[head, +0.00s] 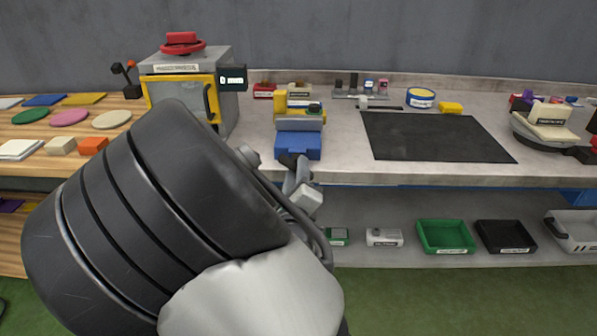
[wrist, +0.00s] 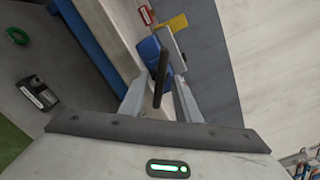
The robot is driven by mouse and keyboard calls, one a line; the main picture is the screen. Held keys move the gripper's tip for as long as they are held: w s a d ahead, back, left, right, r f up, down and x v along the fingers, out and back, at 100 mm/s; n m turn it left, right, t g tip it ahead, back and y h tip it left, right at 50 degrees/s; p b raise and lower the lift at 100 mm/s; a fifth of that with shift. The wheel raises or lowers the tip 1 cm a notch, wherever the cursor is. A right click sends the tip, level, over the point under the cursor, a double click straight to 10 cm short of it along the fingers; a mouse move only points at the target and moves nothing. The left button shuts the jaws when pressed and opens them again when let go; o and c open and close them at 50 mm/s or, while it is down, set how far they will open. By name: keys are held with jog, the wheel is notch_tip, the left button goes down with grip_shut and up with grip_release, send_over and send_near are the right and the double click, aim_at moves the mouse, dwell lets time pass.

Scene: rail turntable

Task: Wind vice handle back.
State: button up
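The vice (head: 298,145) stands at the front edge of the grey bench, with a blue body, grey jaws and yellow at the top. It also shows in the wrist view (wrist: 148,52). Its dark handle bar (wrist: 161,75) lies between the two fingers of my gripper (wrist: 160,82). The fingers are apart, with a gap visible on each side of the bar. In the head view my gripper (head: 300,178) is just in front of the vice, and my arm hides part of that area.
A grey cabinet with a yellow-framed door (head: 183,95) stands left of the vice. A black mat (head: 435,137) lies to its right. The lower shelf holds a green tray (head: 445,237) and a black tray (head: 506,237).

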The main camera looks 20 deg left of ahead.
grip_shut()
